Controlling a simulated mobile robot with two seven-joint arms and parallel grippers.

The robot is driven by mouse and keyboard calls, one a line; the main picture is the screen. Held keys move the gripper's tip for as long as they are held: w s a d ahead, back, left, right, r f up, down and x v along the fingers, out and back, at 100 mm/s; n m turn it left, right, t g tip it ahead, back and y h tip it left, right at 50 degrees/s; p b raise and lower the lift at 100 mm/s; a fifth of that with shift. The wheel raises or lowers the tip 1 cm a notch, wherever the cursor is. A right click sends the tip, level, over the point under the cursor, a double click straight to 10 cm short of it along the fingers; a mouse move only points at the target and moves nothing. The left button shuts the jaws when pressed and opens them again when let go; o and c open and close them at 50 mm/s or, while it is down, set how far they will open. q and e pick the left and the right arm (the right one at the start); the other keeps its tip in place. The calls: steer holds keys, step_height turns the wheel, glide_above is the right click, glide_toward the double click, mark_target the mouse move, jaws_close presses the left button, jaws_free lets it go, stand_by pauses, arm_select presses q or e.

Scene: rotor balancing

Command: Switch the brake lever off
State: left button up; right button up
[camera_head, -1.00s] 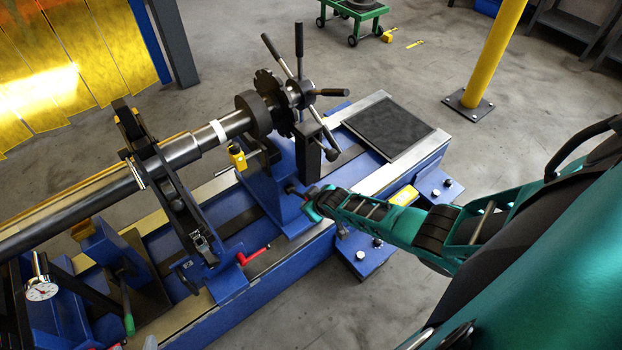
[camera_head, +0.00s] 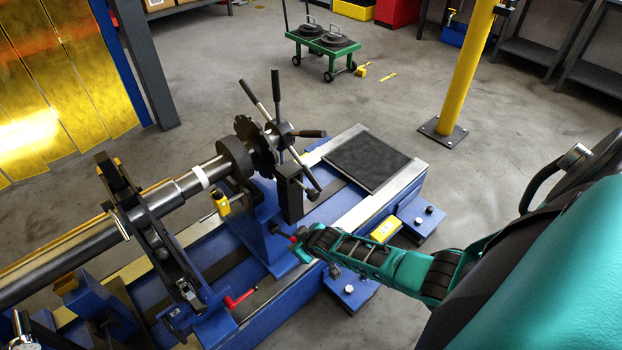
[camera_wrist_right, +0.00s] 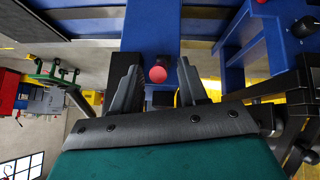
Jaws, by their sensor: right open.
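A red ball knob (camera_wrist_right: 158,74), which looks like the end of the brake lever, shows in the right wrist view against the blue machine pedestal. In the head view a small red part (camera_head: 292,239) shows at the pedestal's side, close to my right gripper (camera_head: 302,243). My right gripper is open, with its two dark fingers (camera_wrist_right: 158,85) on either side of the knob and a gap on both sides. The lever's shaft is hidden behind the knob. My left gripper is not in view.
A red-handled lever (camera_head: 240,298) sits lower on the blue bed. The spoked handwheel (camera_head: 283,130) and rotor shaft (camera_head: 165,200) stand above and left. A dark plate (camera_head: 367,162) lies on the bed's right end. A yellow post (camera_head: 460,75) and green cart (camera_head: 323,46) stand on open floor.

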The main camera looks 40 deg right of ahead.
steer(key=v, duration=0.9)
stand_by(0.5)
steer(key=s+a+r+t+y, duration=0.2)
steer(key=s+a+r+t, duration=0.1)
steer(key=s+a+r, duration=0.4)
steer(key=s+a, duration=0.3)
steer(key=a, duration=0.2)
steer(key=shift+r, duration=0.35)
steer(key=shift+a, duration=0.1)
